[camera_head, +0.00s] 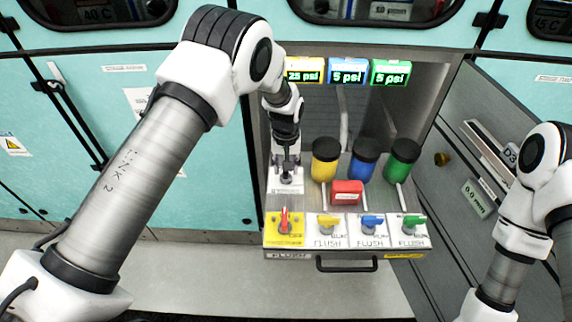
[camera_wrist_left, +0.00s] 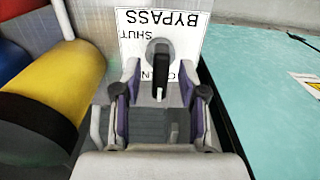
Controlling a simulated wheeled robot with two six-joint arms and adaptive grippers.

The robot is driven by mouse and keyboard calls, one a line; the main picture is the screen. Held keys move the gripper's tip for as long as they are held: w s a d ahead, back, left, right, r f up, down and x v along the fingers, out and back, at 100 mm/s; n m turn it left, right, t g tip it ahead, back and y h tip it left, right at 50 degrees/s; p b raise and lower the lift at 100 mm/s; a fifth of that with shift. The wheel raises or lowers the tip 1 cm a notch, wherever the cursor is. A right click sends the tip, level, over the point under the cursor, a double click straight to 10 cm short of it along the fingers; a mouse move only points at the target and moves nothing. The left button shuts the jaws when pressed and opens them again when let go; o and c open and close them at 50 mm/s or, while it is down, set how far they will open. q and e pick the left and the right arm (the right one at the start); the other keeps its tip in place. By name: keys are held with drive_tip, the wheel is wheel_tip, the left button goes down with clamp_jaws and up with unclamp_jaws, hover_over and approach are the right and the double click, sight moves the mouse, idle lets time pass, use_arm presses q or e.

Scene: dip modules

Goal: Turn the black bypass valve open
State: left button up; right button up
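The black bypass valve handle (camera_wrist_left: 158,66) shows in the left wrist view on a round grey hub, in front of a white plate (camera_wrist_left: 185,30). The plate reads upside down BYPASS and SHUT, with another word partly hidden behind the handle and fingers. My left gripper (camera_wrist_left: 160,80) is open, with one finger on each side of the handle and visible gaps between. In the head view my left gripper (camera_head: 286,160) is over the left of the flush panel, hiding most of the valve. My right arm is at the right edge; its gripper is out of view.
Yellow (camera_head: 325,160), blue (camera_head: 363,160) and green (camera_head: 402,160) black-capped cylinders stand right of the left gripper. A red block (camera_head: 347,192) sits before them. Several flush valves line the front, including a red-handled one (camera_head: 284,220). Pressure displays (camera_head: 347,72) hang above.

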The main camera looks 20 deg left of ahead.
use_arm(q)
wheel_tip(320, 180, up, 12)
idle(0.6)
